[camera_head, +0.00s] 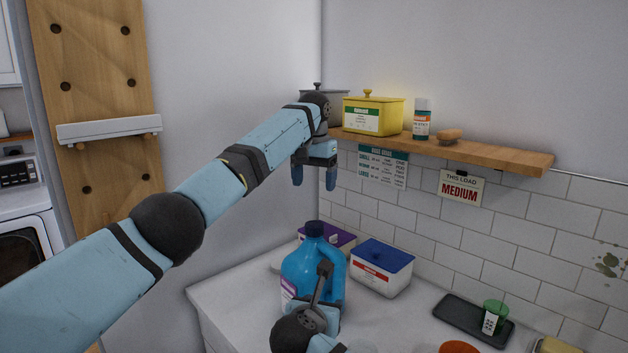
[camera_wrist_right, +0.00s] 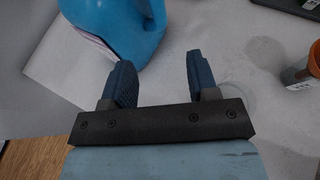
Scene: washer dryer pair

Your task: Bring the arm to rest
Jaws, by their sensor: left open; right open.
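My left arm reaches in from the left in the head view. Its gripper (camera_head: 314,178) is open and empty, fingers pointing down, in front of the wall near the left end of the wooden shelf. My right arm shows low in the middle of the head view, in front of the blue jug (camera_head: 318,268); its fingers are not clear there. In the right wrist view my right gripper (camera_wrist_right: 157,78) is open with nothing between its fingers. The blue jug (camera_wrist_right: 128,22) is just beyond its left finger; I cannot tell whether they touch.
The wooden shelf (camera_head: 500,157) holds a yellow box (camera_head: 373,117), a grey lidded pot (camera_head: 340,93), a bottle (camera_head: 422,120) and a small brown object. The counter holds a blue-lidded tub (camera_head: 382,268), a purple-lidded box, a dark tray (camera_head: 465,318) and a green-topped cup (camera_head: 494,316).

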